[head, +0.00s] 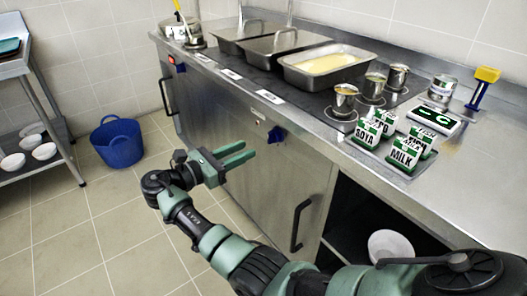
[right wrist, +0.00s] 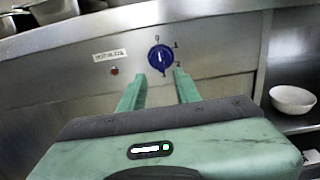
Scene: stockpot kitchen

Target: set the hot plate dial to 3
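The hot plate dial (right wrist: 160,58) is a round blue knob on the steel counter front, with a small white mark near upright. Figures 0, 1, 2 and 3 stand around it, 0 at the top and 3 at the bottom. In the head view the dial (head: 276,134) is right of my right gripper (head: 247,153). The right gripper is open and empty, its fingers pointing at the panel. In the right wrist view its fingertips (right wrist: 159,76) are on either side below the dial, with no clear contact. My left gripper is not in view.
A small red lamp (right wrist: 115,71) and a label (right wrist: 109,56) are left of the dial. A door handle (head: 299,225) juts out below it. A white bowl (right wrist: 292,99) sits on the open shelf. Pots and labelled cartons (head: 405,153) stand on the counter. A blue bucket (head: 117,142) is on the floor.

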